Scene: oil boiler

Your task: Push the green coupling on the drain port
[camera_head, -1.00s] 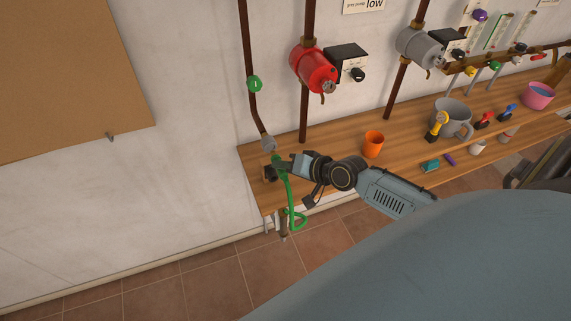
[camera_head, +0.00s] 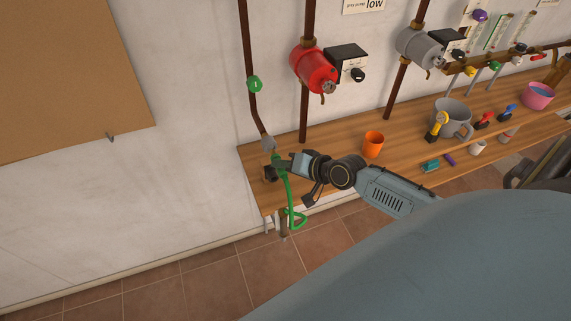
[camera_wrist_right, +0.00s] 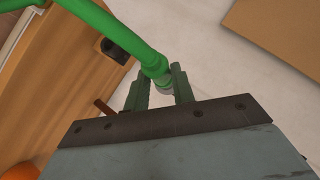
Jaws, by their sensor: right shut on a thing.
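The drain port (camera_head: 268,143) is the grey end piece at the bottom of the brown pipe at the left of the shelf. The green coupling (camera_head: 276,160) is just under it, with a green hose (camera_head: 287,190) hanging from it in a loop. In the head view I cannot tell whether coupling and port touch. My right gripper (camera_head: 280,162) is shut on the green coupling. In the right wrist view the coupling (camera_wrist_right: 155,66) sits between the two fingers (camera_wrist_right: 160,88), with the hose running off to the upper left. My left gripper is not in view.
The wooden shelf (camera_head: 335,140) holds an orange cup (camera_head: 373,144), a grey mug (camera_head: 453,117) and a pink bowl (camera_head: 538,95).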

